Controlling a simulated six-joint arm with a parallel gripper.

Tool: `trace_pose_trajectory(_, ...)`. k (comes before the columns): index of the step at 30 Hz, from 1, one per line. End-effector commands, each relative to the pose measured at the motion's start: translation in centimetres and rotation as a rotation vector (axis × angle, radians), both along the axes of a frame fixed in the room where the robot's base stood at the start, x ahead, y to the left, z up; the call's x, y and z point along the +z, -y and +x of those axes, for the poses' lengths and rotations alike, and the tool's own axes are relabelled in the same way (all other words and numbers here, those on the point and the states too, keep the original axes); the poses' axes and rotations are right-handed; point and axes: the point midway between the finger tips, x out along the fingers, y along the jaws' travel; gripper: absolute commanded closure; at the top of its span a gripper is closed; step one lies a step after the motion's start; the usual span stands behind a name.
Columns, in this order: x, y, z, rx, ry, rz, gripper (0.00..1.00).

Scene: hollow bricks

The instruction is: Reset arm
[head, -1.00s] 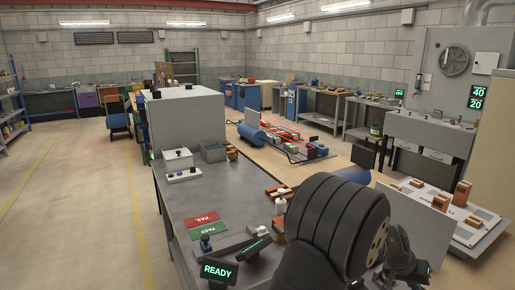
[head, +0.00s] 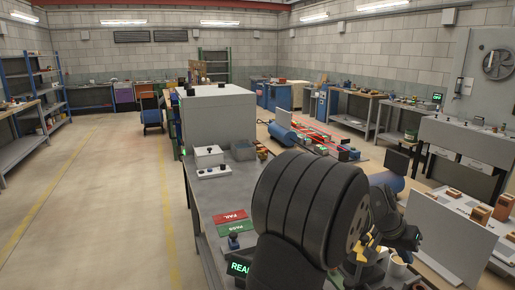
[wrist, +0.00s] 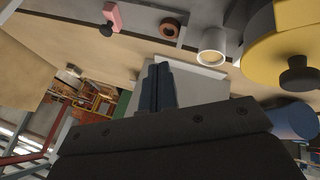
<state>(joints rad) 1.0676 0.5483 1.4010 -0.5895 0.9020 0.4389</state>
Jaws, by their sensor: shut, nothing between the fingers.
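My gripper (wrist: 160,75) shows in the wrist view with its two dark fingers pressed together and nothing between them. It is clear of the things around it. In the head view my dark arm fills the lower middle and hides part of the bench; the fingertips cannot be made out there. Several brown hollow bricks stand on the white panel at the right, one of them a taller brick (head: 480,215).
A grey bench (head: 212,190) carries a red FAIL plate (head: 231,216), a green PASS plate (head: 235,228) and a large grey box (head: 218,118). A white cup (wrist: 213,45) and a yellow round part (wrist: 285,45) are near the fingers. The floor at left is open.

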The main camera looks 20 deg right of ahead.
Motion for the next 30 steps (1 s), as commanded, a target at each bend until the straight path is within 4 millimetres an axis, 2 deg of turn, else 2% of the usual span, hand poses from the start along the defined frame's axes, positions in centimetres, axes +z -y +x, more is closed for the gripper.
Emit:
trace_pose_trajectory(1,0.5,0.4,-1.0,-0.019,0.017,0.013,1.00)
trace_pose_trajectory(3,1.0,0.5,-1.8,-0.035,0.042,0.036,1.00)
trace_pose_trajectory(15,5.0,1.0,-5.3,-0.068,0.204,0.138,1.00)
trace_pose_trajectory(24,8.0,1.1,-6.9,-0.051,0.318,0.177,1.00)
trace_pose_trajectory(30,8.8,1.1,-7.2,-0.041,0.350,0.186,1.00)
